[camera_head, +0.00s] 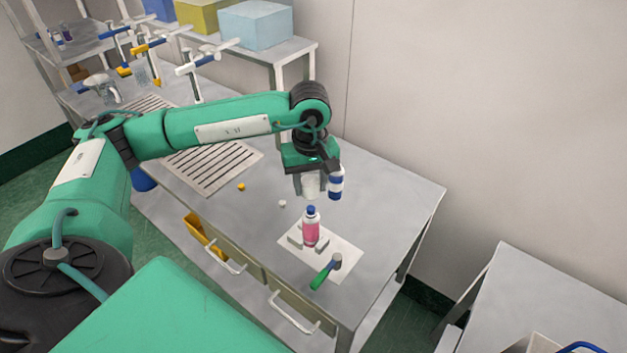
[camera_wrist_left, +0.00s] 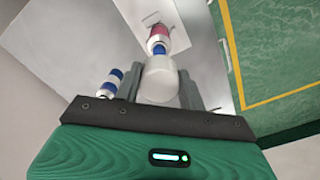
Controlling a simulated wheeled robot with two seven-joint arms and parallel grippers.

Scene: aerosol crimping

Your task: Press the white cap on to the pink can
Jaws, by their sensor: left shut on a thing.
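My left gripper (camera_head: 309,190) points down above the worktable, its jaws shut on the white cap (camera_head: 311,187). In the left wrist view the cap (camera_wrist_left: 159,84) sits between the two fingers. The pink can (camera_head: 311,232) stands upright on a white sheet (camera_head: 345,263), just below the gripper in the head view, with a blue top. In the left wrist view the can (camera_wrist_left: 158,36) shows beyond the cap, its blue top near the cap's edge. The cap looks apart from the can, held above it. My right gripper is not in view.
A blue-and-white striped can (camera_head: 336,184) shows close beside the gripper. A green-handled hammer (camera_head: 325,272) and grey blocks (camera_head: 322,245) lie around the pink can. A small white piece (camera_head: 283,203) and a yellow piece (camera_head: 241,187) lie to the left. The table's right side (camera_head: 400,205) is clear.

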